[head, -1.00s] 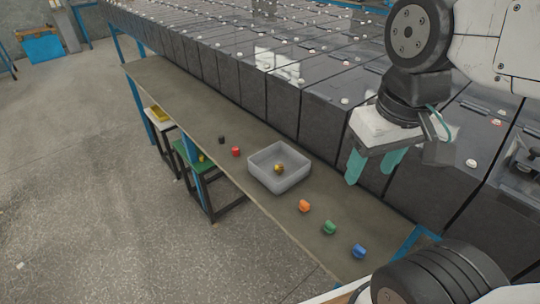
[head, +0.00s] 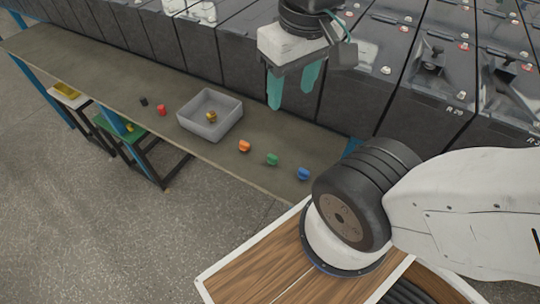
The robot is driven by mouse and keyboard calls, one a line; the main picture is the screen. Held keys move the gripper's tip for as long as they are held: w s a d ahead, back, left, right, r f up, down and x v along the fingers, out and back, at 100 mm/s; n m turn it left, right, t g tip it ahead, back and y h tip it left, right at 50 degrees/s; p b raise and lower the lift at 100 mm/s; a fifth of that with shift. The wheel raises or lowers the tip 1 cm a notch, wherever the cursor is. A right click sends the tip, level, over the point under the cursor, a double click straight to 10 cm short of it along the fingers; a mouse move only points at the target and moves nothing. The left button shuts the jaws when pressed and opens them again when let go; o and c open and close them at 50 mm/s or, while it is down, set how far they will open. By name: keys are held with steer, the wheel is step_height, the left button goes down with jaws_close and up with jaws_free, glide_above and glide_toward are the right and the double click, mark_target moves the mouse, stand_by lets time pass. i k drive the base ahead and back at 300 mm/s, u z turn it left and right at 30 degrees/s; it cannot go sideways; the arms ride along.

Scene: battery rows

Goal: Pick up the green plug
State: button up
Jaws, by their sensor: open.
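The green plug (head: 272,160) stands on the narrow grey shelf (head: 85,78), between an orange plug (head: 244,146) and a blue plug (head: 303,174). My gripper (head: 291,88) points down with its two teal fingers apart and nothing between them. It appears above and behind the green plug in the picture, clear of it. The green plug is fully visible.
A grey open bin (head: 222,130) holding a yellow plug (head: 211,116) stands on the shelf. A red plug (head: 161,110) and a black plug (head: 144,102) are left of it. Dark battery blocks (head: 190,48) line the shelf's back. Stools (head: 135,140) stand at its front edge.

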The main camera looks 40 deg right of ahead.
mark_target(272, 160)
steer(key=u, duration=0.3)
steer(key=k, duration=1.35)
steer(key=z, duration=0.7)
steer(key=i, duration=0.95)
